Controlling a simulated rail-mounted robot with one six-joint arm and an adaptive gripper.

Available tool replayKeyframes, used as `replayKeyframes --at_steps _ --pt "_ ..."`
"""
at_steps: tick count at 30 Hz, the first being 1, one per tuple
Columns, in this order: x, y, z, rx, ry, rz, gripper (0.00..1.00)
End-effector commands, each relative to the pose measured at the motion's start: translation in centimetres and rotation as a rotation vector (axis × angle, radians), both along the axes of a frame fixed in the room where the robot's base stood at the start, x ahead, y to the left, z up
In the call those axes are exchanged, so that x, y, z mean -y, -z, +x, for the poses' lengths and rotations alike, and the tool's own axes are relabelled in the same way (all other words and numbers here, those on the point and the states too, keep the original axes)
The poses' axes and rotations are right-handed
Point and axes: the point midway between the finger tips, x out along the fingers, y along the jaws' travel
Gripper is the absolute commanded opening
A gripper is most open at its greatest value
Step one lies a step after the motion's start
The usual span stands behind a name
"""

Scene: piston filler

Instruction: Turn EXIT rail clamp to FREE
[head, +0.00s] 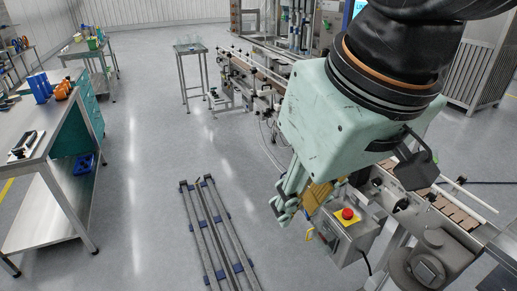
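My gripper (283,209) hangs in the middle of the head view, below a large pale green wrist housing, and points down and left. Its fingers are seen from the side and partly overlap, so I cannot tell whether they are open or shut. The conveyor (452,212) runs behind my arm, with guide rails along it. Small dark knobs, such as this one (376,182), sit along its near side. I cannot make out which is the EXIT rail clamp or read any FREE marking. My arm hides the conveyor's middle.
A grey control box with a red emergency button (347,214) is just right of my gripper. Long rails with blue fittings (203,235) lie on the floor. A workbench (52,127) stands left, a small table (190,50) behind. Open floor lies between.

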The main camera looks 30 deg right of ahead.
Motion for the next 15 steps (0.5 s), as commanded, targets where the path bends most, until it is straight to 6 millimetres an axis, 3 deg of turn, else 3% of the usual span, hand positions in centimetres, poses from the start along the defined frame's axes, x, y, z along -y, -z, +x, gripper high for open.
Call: replayKeyframes --at_steps 15 --pt "0.41 0.26 0.24 -0.020 -0.002 -0.012 0.28"
